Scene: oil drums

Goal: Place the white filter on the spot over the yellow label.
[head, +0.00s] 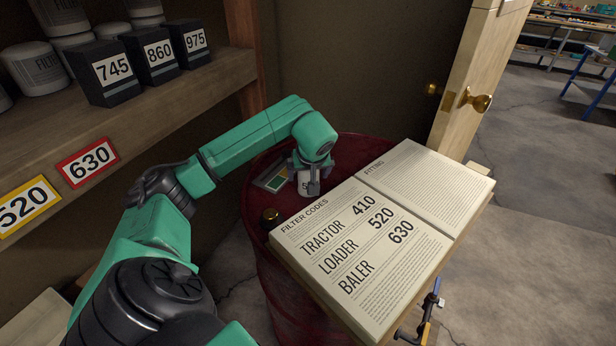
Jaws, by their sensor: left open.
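A white filter (305,187) with a dark number starting with 5 stands on the red drum's top (350,150); the rest of its number is hidden. My left gripper (308,180) is open, pointing down at the filter, with its fingers beside it. I cannot tell whether they touch it. The yellow label (26,206) reads 520 and is on the front edge of the wooden shelf (150,115) at the left. The shelf stretch just above this label looks bare. My right gripper is not in view.
A red 630 label (88,162) is beside the yellow one. Black boxes marked 745 (112,70), 860 (158,52) and 975 (194,40) stand farther back, with white canisters (35,67) at left. An open book (375,235) lies right of the filter. A small scale-like device (272,178) is left of it.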

